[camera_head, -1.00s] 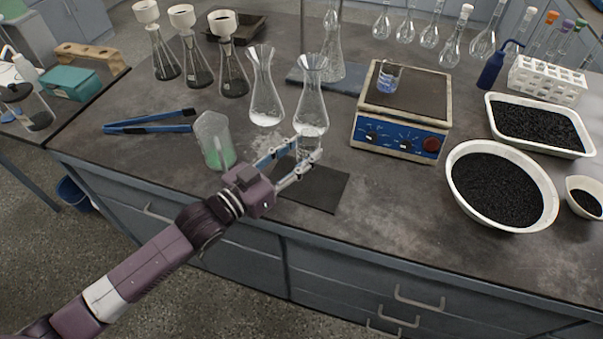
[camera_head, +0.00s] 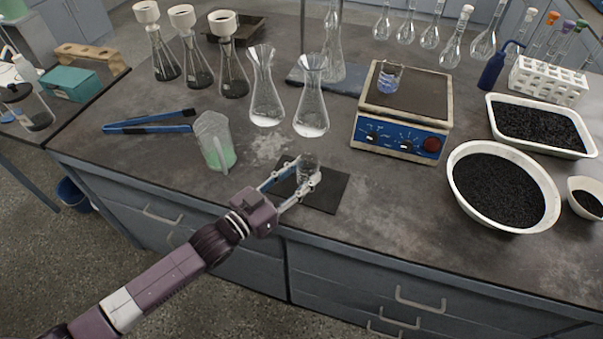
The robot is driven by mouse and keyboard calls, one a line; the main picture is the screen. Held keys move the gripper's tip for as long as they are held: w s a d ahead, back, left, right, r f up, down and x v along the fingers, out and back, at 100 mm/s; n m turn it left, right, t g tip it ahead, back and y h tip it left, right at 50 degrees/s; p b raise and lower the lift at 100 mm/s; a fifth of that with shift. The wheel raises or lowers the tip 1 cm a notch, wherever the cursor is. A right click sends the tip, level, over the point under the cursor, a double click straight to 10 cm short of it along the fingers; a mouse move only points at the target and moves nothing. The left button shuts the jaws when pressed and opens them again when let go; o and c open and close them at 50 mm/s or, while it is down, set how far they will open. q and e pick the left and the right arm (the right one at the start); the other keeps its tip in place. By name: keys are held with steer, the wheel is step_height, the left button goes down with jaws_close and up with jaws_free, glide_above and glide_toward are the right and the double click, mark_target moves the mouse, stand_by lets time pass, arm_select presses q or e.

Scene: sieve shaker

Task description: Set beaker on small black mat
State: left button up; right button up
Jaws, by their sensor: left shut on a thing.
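My left gripper (camera_head: 294,182) is shut on a small clear glass beaker (camera_head: 308,167), with a finger on each side of it. The beaker looks upright and appears over the small black mat (camera_head: 328,194) near the front edge of the bench. I cannot tell whether its base touches the mat. The gripper covers part of the mat's left side. Another small beaker with blue liquid (camera_head: 389,80) stands on the balance. My right gripper is not in view.
Two glass flasks (camera_head: 311,115) stand just behind the mat. A beaker with green liquid (camera_head: 216,145) and blue tongs (camera_head: 150,122) are at left. The balance (camera_head: 398,139) and a white bowl of black grains (camera_head: 503,188) are at right.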

arm_select(q)
steer(key=o, duration=1.2)
steer(key=shift+r, duration=0.15)
steer(key=v, duration=1)
steer(key=shift+b+v, duration=0.3)
steer(key=shift+v, duration=0.7)
steer(key=shift+r, duration=0.1)
